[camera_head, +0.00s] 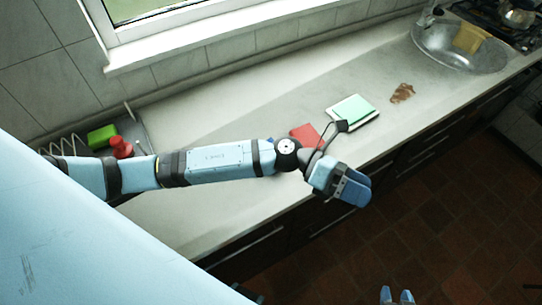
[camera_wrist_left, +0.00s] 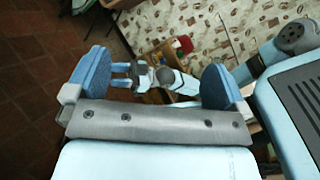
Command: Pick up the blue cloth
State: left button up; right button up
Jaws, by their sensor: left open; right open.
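No clearly blue cloth shows. A flat pale mint-green piece (camera_head: 353,109), perhaps a folded cloth, lies on a white flat thing (camera_head: 372,115) on the counter. A flat red piece (camera_head: 304,134) lies to its left, partly hidden by my left arm. My left gripper (camera_head: 358,188) hangs in front of the counter edge, below and apart from both pieces. My right gripper (camera_head: 397,297) shows at the bottom edge as two separated fingertips, away from the counter.
A brown crumpled thing (camera_head: 402,93) lies near the round sink (camera_head: 460,50), which has a yellow cloth (camera_head: 470,38) in it. A green block (camera_head: 102,136) and a red bottle (camera_head: 121,148) stand at left. The counter (camera_head: 270,95) behind my arm is clear.

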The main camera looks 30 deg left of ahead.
pick_arm(q)
jog(key=w+a+f+m+y+b, duration=0.1)
jog(key=w+a+f+m+y, duration=0.35)
jog(key=a, duration=0.45)
jog(key=w+a+f+m+y, duration=0.1)
jog(key=w+a+m+y, duration=0.2)
jog(key=a+m+y, duration=0.35)
jog(key=w+a+f+m+y+b, duration=0.1)
jog(key=w+a+f+m+y, duration=0.2)
jog(key=a+y, duration=0.55)
jog(key=shift+h, duration=0.75)
jog(key=f, duration=0.2)
jog(key=a+f+p, duration=0.1)
jog(key=f, duration=0.1)
jog(key=w+a+f, duration=0.1)
jog(key=f, duration=0.2)
jog(key=shift+w+p, duration=0.1)
jog(key=shift+p, duration=0.25)
notch_tip(320, 180, down, 4)
jog(key=shift+a+f+p, duration=0.15)
jog(key=shift+f+p, duration=0.1)
jog(key=shift+p, duration=0.6)
jog(key=shift+f, duration=0.5)
jog(key=c, duration=0.9)
